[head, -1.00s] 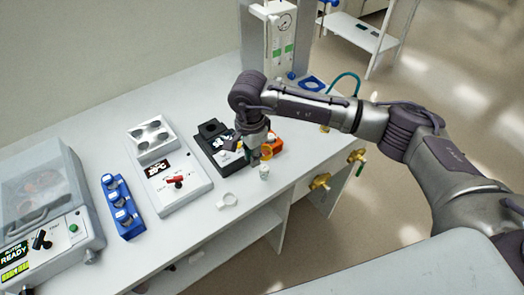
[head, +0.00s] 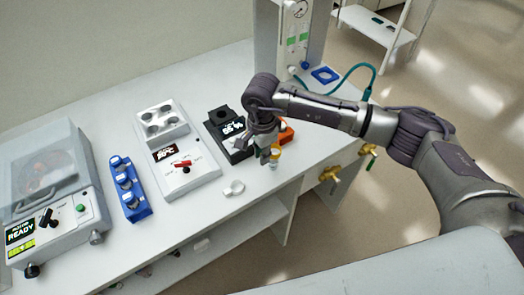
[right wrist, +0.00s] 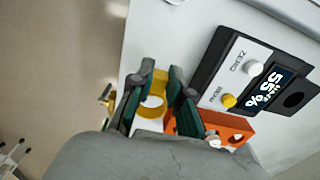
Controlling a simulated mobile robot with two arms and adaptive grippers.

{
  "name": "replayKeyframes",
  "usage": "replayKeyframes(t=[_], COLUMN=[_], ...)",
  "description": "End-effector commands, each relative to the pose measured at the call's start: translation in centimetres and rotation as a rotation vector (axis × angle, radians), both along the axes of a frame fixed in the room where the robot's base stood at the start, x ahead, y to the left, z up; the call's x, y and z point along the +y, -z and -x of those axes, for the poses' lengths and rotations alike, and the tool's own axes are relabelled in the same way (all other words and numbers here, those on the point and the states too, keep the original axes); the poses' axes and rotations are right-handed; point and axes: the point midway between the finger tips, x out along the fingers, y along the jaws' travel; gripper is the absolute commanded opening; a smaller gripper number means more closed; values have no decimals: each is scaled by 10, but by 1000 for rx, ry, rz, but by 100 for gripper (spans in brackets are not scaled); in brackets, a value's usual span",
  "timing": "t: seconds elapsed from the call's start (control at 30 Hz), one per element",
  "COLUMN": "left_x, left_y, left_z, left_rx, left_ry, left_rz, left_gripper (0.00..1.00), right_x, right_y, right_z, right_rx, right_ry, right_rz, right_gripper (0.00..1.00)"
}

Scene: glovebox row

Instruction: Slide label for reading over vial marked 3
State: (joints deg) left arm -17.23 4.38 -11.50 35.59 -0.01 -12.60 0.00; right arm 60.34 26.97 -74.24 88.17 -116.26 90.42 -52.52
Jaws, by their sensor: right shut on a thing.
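My right gripper (head: 268,145) is over the front part of the bench, beside the black reader. It is shut on a yellow ring-shaped label (right wrist: 157,92), which sits between its two green-padded fingers in the right wrist view. The vial's number is too small to read. My left gripper is not in view.
The black reader (right wrist: 225,60) with a lit display and an orange block (right wrist: 228,127) are close beside the gripper. A white ring (head: 234,188) lies on the bench. Further left are a white control box (head: 186,178), a blue rack (head: 127,190) and a lidded machine (head: 50,215). Brass valves (head: 330,175) are at the bench edge.

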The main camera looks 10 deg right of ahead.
Motion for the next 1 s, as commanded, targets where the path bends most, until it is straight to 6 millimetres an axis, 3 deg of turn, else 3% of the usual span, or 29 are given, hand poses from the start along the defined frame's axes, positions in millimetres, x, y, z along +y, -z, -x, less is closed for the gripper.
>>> replayKeyframes(t=[1.0], left_x=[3], left_y=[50], left_z=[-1], left_rx=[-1], left_ry=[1], left_rz=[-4], left_gripper=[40], right_x=[0], right_y=[52], right_z=[0], right_rx=[-1], right_ry=[1], right_rz=[0], right_gripper=[7])
